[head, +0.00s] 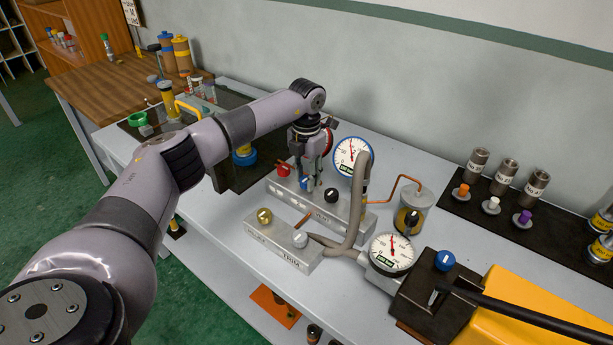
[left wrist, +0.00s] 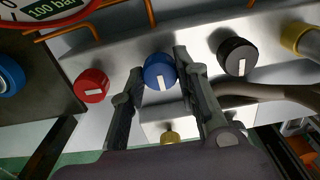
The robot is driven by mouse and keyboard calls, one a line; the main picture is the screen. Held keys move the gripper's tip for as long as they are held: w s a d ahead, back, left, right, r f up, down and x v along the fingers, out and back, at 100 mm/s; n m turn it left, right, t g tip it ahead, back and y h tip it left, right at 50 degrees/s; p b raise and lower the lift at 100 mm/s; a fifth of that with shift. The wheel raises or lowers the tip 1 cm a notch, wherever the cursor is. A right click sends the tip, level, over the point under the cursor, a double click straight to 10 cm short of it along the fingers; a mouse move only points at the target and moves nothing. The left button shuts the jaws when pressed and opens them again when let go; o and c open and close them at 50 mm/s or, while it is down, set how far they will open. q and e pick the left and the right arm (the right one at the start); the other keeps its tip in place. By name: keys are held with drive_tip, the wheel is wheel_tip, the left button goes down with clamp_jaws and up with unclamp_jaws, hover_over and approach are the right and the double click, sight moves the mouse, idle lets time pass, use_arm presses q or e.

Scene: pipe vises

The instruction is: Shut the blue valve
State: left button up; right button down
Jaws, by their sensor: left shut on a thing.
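The blue valve (head: 305,183) is a round knob with a white pointer line on a metal manifold block (head: 345,222). It sits between a red knob (head: 283,169) and a black knob (head: 331,195). My left gripper (head: 308,174) reaches down onto it from above. In the left wrist view, the blue valve (left wrist: 160,72) lies between the two fingers (left wrist: 158,85), which are shut on it. Its white line points roughly down the picture there. The red knob (left wrist: 91,85) and black knob (left wrist: 237,57) stand just outside the fingers. My right gripper is out of view.
A round gauge (head: 352,155) stands close behind the manifold. Another blue knob (head: 445,260) sits on a dark box at right. Bare tabletop (head: 420,160) lies at the back.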

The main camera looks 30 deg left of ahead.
use_arm(q)
drive_tip(key=shift+r, duration=0.1)
idle(0.4)
drive_tip(key=o, duration=1.2)
drive_tip(key=shift+c, duration=0.2)
wheel_tip(320, 180, up, 12)
